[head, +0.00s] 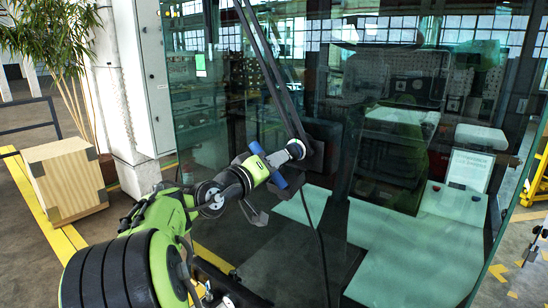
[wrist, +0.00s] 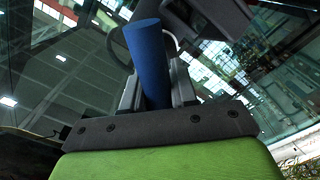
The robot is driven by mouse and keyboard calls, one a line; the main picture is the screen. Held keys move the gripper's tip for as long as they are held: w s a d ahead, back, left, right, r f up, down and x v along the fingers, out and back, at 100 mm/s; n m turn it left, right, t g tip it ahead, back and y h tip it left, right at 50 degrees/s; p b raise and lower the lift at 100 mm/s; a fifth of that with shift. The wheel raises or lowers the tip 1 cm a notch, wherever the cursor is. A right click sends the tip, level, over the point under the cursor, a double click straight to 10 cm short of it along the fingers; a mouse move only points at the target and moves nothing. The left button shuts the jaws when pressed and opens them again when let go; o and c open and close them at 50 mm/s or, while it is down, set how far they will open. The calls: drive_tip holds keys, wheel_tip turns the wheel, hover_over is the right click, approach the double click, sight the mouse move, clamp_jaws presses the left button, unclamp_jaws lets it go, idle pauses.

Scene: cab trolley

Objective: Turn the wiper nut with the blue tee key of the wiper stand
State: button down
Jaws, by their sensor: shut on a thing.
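The blue tee key shows as a thick blue bar (wrist: 148,62) between the fingers of my gripper (wrist: 156,88) in the wrist view. My gripper is shut on this bar. The dark wiper arm (head: 275,75) runs down the glass to a dark mount (head: 314,152) beside my gripper. The wiper nut cannot be made out; my arm's end and the mount cover that area. I cannot tell whether the key sits on the nut.
The large cab glass (head: 400,120) stands right in front of my arm. A dark cable (head: 323,250) hangs below the mount. A wooden crate (head: 66,178), a plant (head: 55,40) and a white cabinet (head: 150,75) stand at the left, apart from my arm.

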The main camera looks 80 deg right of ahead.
drive_tip(key=n+p, duration=0.2)
drive_tip(key=shift+r+n, duration=0.4)
drive_tip(key=shift+f+n+p, duration=0.2)
drive_tip(key=shift+n+p, duration=0.15)
drive_tip(key=shift+n, duration=0.05)
drive_tip(key=shift+r+n+p, duration=0.2)
drive_tip(key=shift+n+p, duration=0.6)
drive_tip(key=shift+p, duration=0.3)
drive_tip(key=n+p, duration=0.2)
drive_tip(key=shift+n, duration=0.3)
drive_tip(key=shift+n+p, duration=0.3)
drive_tip(key=shift+p, duration=0.25)
drive_tip(key=shift+f, duration=0.2)
